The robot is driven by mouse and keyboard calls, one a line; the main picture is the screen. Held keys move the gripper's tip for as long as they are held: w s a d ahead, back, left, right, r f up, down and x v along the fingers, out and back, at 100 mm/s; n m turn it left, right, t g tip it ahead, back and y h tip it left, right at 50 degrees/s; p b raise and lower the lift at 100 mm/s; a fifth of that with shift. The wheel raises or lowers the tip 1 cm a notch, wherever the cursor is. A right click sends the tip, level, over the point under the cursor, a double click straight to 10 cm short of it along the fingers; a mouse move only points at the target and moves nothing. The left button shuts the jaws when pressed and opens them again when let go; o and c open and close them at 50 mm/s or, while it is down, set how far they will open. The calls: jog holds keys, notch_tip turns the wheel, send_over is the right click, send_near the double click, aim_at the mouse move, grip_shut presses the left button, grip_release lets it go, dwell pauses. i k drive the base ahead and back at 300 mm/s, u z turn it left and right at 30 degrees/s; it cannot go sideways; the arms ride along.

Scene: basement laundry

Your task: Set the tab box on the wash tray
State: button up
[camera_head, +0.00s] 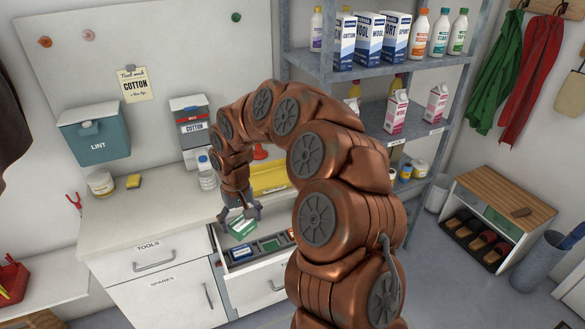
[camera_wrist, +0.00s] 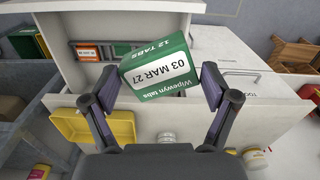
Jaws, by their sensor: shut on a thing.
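The tab box (camera_head: 242,228) is green and white and shows in the head view at the left end of an open drawer. In the wrist view the box (camera_wrist: 158,70) fills the space between the fingers, tilted, with its label reading "Wipewyn tabs", "12 TABS" and "03 MAR 27". My gripper (camera_head: 243,216) is shut on it; both fingers (camera_wrist: 158,88) press its sides. I cannot tell whether the box still touches the drawer. A yellow tray (camera_head: 270,187), likely the wash tray, lies on the counter behind my arm, partly hidden; it also shows in the wrist view (camera_wrist: 75,127).
The open drawer (camera_head: 228,267) holds other small boxes in compartments. A metal shelf (camera_head: 352,73) with bottles and cartons rises at the right.

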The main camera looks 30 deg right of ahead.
aim_at(283, 177)
jog(key=z, duration=0.15)
jog(key=i, duration=0.9)
jog(key=u, duration=0.15)
